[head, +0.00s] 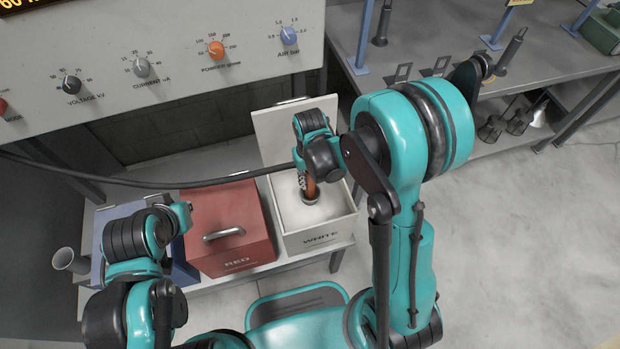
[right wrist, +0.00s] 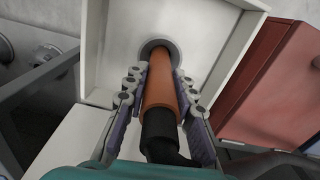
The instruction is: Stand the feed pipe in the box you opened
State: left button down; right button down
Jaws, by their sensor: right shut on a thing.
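The white box (head: 320,238) stands open, its lid raised at the back, with pale powder inside. The feed pipe (head: 310,188) is orange with a dark lower end and stands in the white box, its end at the powder. In the right wrist view the orange pipe (right wrist: 160,88) lies between the fingers of my right gripper (right wrist: 160,95), which is shut on it. A dark ring shows around the pipe's far end. My right gripper also shows above the box in the head view (head: 309,182). My left gripper (head: 185,215) is over the blue box; its fingers are unclear.
The red box (head: 235,255) is closed, left of the white box. The blue box (head: 190,270) is partly hidden by my left arm. A grey cup (head: 68,260) stands at far left. A dark hose (head: 150,184) runs across to my right gripper. A control panel (head: 150,60) hangs behind.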

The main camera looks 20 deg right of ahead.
jog(key=shift+f+b, duration=2.1)
jog(key=shift+f, duration=0.25)
jog(key=c, duration=1.2)
grip_release()
jog(key=shift+r, duration=0.1)
notch_tip(320, 180, up, 12)
jog(key=shift+f, duration=0.1)
jog(key=s+d+r+t, duration=0.1)
jog(key=s+r+t, duration=0.1)
jog(key=s, duration=0.1)
jog(key=s+d+r+m+t, duration=0.1)
jog(key=s+d+r+t, duration=0.1)
jog(key=s, duration=0.1)
jog(key=s+d+r+t, duration=0.1)
jog(key=s+r+t, duration=0.2)
jog(key=s, duration=0.1)
jog(key=shift+s+d, duration=0.1)
jog(key=shift+d, duration=0.25)
